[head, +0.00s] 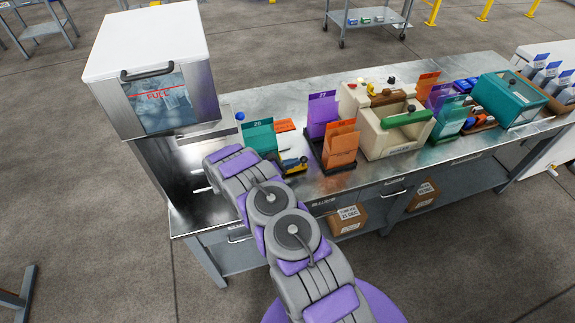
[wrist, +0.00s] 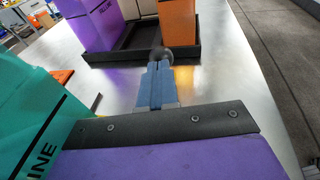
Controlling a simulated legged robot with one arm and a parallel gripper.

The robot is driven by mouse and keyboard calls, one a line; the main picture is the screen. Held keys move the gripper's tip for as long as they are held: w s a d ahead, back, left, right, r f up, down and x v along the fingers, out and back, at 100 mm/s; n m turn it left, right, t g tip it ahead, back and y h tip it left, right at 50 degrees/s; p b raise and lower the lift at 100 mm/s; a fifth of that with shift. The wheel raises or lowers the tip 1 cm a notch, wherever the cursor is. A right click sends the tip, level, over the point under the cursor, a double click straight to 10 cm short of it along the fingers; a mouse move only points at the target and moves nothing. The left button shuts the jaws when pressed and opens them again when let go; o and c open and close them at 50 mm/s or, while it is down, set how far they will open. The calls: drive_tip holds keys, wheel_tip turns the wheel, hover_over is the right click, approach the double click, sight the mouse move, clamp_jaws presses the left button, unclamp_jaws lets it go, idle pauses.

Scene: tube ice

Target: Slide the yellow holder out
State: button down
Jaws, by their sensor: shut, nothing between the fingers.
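I see no plainly yellow holder in either view. A small yellow item with dark and blue parts (head: 290,164) shows beside the teal holder in the head view; I cannot tell what it is. My gripper (wrist: 158,72) shows in the wrist view with its blue fingers together and nothing between them. The fingers point at a dark tray (wrist: 118,56) holding a purple holder (wrist: 98,24) and an orange holder (wrist: 178,22). A small dark round thing shows at the fingertips. The teal holder (wrist: 38,120) stands close on the left. In the head view my arm hides part of the bench.
The metal bench (head: 335,186) carries the teal holder (head: 258,138), purple holder (head: 322,112) and orange holder (head: 341,146). A white-lidded ice bin (head: 150,75) stands at the left end.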

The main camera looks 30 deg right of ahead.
sight(303, 160)
drive_tip(key=d, duration=0.2)
drive_tip(key=s+d+b, duration=0.1)
drive_tip(key=d, duration=0.1)
drive_tip(key=shift+s+d+f, duration=0.1)
drive_tip(key=shift+s+d, duration=0.1)
drive_tip(key=shift+d, duration=0.1)
drive_tip(key=shift+d, duration=0.15)
drive_tip(key=shift+r, duration=0.2)
drive_tip(key=p+v, duration=0.1)
drive_tip(key=v, duration=1.3)
drive_tip(key=shift+w+f+p, duration=0.1)
drive_tip(key=shift+f+p, duration=0.05)
drive_tip(key=shift+p, duration=0.15)
